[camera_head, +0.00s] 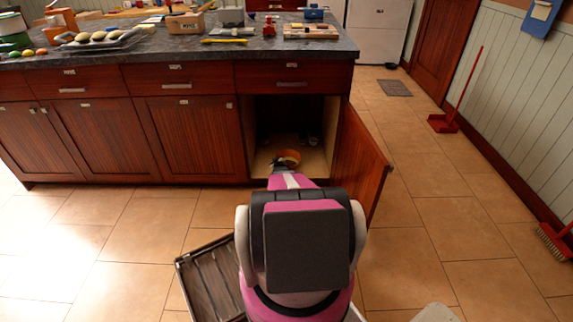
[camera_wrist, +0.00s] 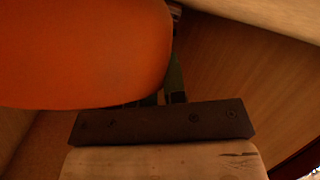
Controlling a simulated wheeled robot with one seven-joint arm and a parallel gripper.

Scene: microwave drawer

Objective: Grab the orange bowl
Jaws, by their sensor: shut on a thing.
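The orange bowl (camera_head: 289,156) is inside the open lower cabinet at the end of the counter. In the wrist view the bowl (camera_wrist: 85,55) is large and fills the upper left. My gripper (camera_head: 279,163) reaches into the cabinet at the bowl's near left side. In the wrist view my gripper (camera_wrist: 168,92) is shut on the bowl's edge. The bowl hides most of the fingers and the exact contact.
The cabinet door (camera_head: 362,160) stands open to the right of my arm. A small item (camera_head: 314,140) lies deeper in the cabinet. A dark slatted rack (camera_head: 212,280) lies on the floor to the left. The floor (camera_head: 440,215) right of the door is mostly clear.

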